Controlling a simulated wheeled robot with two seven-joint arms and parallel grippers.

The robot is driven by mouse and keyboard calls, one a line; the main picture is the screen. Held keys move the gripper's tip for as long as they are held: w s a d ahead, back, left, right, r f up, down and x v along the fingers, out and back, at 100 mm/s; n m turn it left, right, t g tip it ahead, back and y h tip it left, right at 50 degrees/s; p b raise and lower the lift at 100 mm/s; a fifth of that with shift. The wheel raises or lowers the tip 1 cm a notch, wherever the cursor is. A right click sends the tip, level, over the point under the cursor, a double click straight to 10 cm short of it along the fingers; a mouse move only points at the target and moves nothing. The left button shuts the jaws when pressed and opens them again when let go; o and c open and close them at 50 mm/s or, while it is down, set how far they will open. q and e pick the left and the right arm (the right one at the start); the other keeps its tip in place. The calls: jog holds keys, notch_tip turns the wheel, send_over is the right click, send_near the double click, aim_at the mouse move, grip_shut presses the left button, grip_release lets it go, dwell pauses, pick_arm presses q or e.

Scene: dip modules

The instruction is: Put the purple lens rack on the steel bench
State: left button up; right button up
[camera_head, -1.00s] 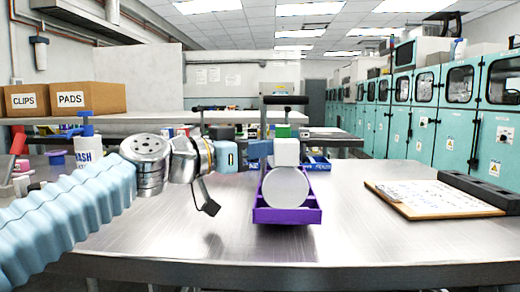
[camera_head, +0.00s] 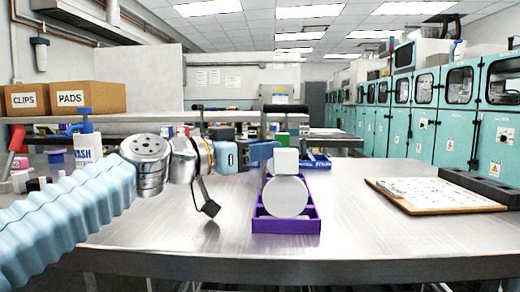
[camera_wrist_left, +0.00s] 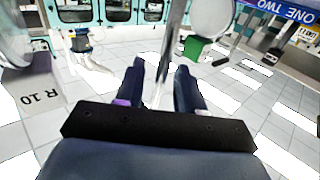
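The purple lens rack (camera_head: 287,226) stands upright on the steel bench (camera_head: 370,240) in the head view, near the middle. A round pale lens (camera_head: 285,197) stands in it, and a dark bar (camera_head: 285,108) shows above it. My left gripper (camera_head: 262,152) reaches in from the left beside the rack's upper part, behind the lens. In the left wrist view its two dark fingers (camera_wrist_left: 160,82) are apart, with a thin shiny strip between them and clear gaps beside it. A small purple patch shows by one finger. My right gripper is in neither view.
A white cube (camera_head: 286,161) shows just above the lens, and a green block behind it. A clipboard (camera_head: 430,195) and a dark slotted block (camera_head: 478,187) lie on the bench at right. The bench is clear between the rack and the clipboard.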

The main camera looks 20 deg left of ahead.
pick_arm(q)
jog(key=shift+r+p, duration=0.3)
jog(key=shift+p, duration=0.05)
jog(key=shift+r+p, duration=0.45)
jog(key=shift+p, duration=0.15)
jog(key=b+v, duration=0.2)
jog(key=v, duration=1)
jog(key=shift+f, duration=0.1)
